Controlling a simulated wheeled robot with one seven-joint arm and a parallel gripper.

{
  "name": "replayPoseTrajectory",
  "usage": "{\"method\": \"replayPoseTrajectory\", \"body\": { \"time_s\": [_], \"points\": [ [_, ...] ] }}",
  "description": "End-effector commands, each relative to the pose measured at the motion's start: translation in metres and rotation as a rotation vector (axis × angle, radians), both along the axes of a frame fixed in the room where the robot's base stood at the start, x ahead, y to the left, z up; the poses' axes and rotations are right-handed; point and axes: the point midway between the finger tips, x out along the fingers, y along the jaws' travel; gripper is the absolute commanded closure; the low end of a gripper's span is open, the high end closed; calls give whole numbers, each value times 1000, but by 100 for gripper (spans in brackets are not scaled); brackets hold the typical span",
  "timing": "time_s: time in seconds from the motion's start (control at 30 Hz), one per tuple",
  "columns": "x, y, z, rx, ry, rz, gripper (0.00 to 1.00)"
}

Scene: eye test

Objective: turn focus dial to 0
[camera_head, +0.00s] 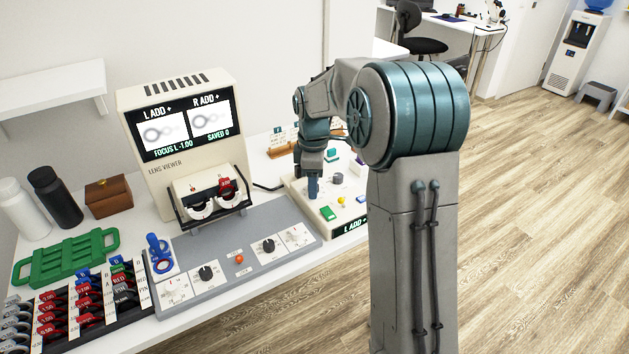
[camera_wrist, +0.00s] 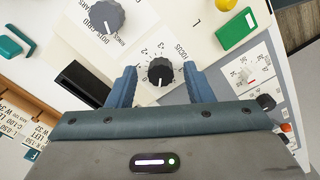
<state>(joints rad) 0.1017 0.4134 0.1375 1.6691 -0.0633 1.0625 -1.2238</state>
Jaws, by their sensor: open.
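The focus dial (camera_wrist: 160,72) is a small black knob with a white pointer mark, on a white panel marked FOCUS with a printed scale. In the wrist view it sits between the two blue fingertips of my gripper (camera_wrist: 159,82), which is open, with a gap on both sides of the knob. In the head view my gripper (camera_head: 313,187) points down over the white control box (camera_head: 297,186), and I cannot make out the focus dial there. The lens viewer's screen (camera_head: 186,121) reads FOCUS L -1.00 and SAVED 0. The exact pointer reading is too small to tell.
A larger grey dial (camera_wrist: 104,15), marked DOTS, GRID and NONE, and a green block (camera_wrist: 236,28) lie near the focus dial. A grey panel with black knobs (camera_head: 206,273) is in front of the viewer. A green rack (camera_head: 66,259) and lens trays stand at left.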

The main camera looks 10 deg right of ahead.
Motion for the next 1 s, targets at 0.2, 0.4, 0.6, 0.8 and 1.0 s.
{"method": "replayPoseTrajectory", "body": {
  "time_s": [0.2,0.4,0.6,0.8,1.0],
  "points": [
    [0,0,0,0,1,0,76],
    [0,-2,0,0,0,0,98],
    [0,-1,1,-1,-1,-27,98],
    [0,0,2,-1,0,-121,98],
    [0,0,3,0,-1,-276,98]
  ]
}}
